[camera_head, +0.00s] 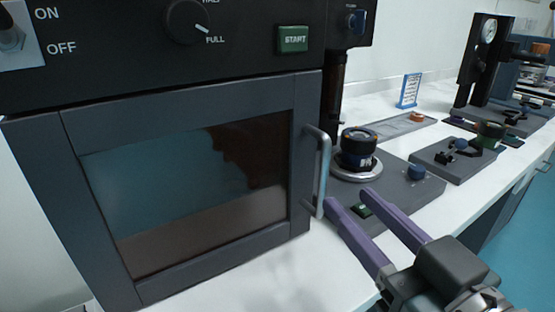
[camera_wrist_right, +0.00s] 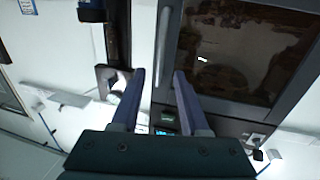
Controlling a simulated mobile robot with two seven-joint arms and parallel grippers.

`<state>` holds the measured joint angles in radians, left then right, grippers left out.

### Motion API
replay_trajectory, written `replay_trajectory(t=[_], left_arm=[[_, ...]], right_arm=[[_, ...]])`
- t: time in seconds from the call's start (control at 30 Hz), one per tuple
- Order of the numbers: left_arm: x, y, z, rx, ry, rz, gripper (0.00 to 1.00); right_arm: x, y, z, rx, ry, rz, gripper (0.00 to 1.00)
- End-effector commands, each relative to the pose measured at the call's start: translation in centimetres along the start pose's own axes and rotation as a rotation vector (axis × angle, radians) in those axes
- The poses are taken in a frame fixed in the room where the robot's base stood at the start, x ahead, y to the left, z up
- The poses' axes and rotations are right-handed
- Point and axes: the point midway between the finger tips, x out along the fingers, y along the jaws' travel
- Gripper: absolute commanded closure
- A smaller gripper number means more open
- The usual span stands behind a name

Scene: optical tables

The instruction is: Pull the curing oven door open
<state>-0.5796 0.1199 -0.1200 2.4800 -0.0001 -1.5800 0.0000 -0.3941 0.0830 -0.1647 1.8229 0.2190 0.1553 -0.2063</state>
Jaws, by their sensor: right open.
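The curing oven (camera_head: 170,50) is dark grey and fills the left of the head view. Its door (camera_head: 305,90) looks shut and has a tinted window (camera_head: 190,190). A vertical metal handle (camera_head: 321,170) is on the door's right side. My right gripper (camera_head: 350,198) is open and empty, to the right of the handle's lower end and apart from it. In the right wrist view, the two fingers (camera_wrist_right: 157,78) point toward the handle (camera_wrist_right: 164,35), which lies beyond the tips, roughly between them. The door window (camera_wrist_right: 245,45) is also there. My left gripper is not in view.
A grey base with a round black-topped device (camera_head: 358,150) stands right of the oven, close behind my right gripper. Several other instruments on grey plates (camera_head: 455,160) line the white bench (camera_head: 390,215). A blue rack (camera_head: 409,90) is farther back. Bench in front of the oven is clear.

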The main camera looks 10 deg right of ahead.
Motion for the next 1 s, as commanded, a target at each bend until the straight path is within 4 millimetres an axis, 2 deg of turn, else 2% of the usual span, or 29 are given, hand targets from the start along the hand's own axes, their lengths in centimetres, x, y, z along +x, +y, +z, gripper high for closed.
replay_trajectory(t=[0.2, 0.4, 0.53, 0.8, 1.0], left_arm=[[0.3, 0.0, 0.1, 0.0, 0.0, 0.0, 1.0], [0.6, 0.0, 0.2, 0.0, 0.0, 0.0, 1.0], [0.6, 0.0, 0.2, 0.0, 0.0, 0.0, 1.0], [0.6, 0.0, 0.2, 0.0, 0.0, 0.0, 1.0], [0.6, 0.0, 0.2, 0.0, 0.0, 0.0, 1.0]], right_arm=[[4.3, 0.0, -0.1, 0.001, 0.004, 0.0, 0.55], [7.0, 0.0, 0.0, 0.0, 0.0, -0.001, 0.55], [7.8, 0.0, 0.0, 0.0, -0.001, -0.001, 0.55], [7.9, 0.0, 0.0, 0.0, -0.002, -0.001, 0.55], [7.8, 0.0, 0.0, 0.0, -0.002, -0.001, 0.77]])
